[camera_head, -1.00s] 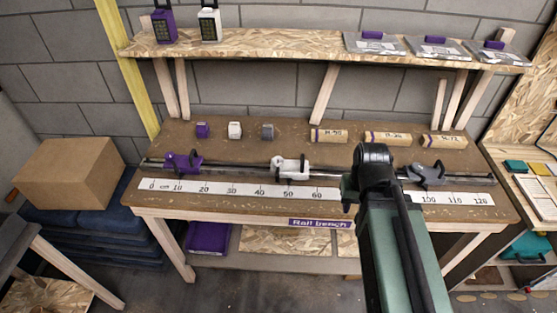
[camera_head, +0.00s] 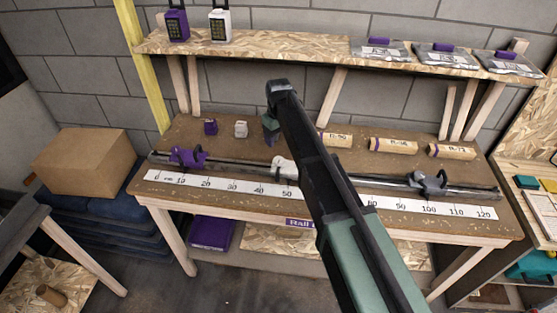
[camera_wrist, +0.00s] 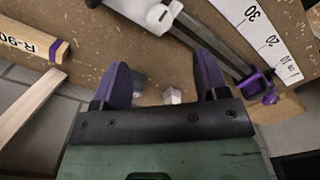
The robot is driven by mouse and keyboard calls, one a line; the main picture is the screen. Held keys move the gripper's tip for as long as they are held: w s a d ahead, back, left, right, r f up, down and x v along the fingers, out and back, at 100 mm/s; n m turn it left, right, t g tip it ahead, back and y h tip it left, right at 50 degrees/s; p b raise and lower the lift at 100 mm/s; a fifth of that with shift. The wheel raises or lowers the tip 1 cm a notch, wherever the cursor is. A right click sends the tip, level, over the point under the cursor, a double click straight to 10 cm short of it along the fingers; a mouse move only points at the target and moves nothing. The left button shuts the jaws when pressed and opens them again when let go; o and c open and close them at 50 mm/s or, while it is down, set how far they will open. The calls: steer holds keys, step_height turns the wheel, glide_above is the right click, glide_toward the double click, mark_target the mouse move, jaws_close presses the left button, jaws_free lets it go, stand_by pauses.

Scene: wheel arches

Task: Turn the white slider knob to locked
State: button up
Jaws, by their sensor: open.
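The white slider (camera_head: 281,166) sits on the metal rail (camera_head: 335,173) of the rail bench. My arm hides its right part in the head view. In the wrist view the white slider (camera_wrist: 142,10) is at the top, with its round white knob (camera_wrist: 160,16) showing; I cannot read the knob's setting. My gripper (camera_wrist: 162,82) has its two purple fingers apart with nothing held between them. In the head view my gripper (camera_head: 270,128) is above the back of the bench, behind the rail and apart from the slider.
A purple slider (camera_head: 187,156) and a grey slider (camera_head: 428,183) share the rail. Small purple (camera_head: 210,127) and white (camera_head: 240,129) blocks stand left of my gripper. Several labelled wooden bars (camera_head: 392,146) lie to the right. A shelf (camera_head: 310,53) spans the back above the bench.

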mark_target(279, 159)
step_height(279, 159, down, 10)
steer(key=b, duration=0.9)
steer(key=shift+f+b, duration=0.25)
steer(key=shift+b, duration=0.1)
steer(key=shift+d+r, duration=0.1)
steer(key=c, duration=0.9)
steer(key=n, duration=0.4)
steer(key=shift+n, duration=1.9)
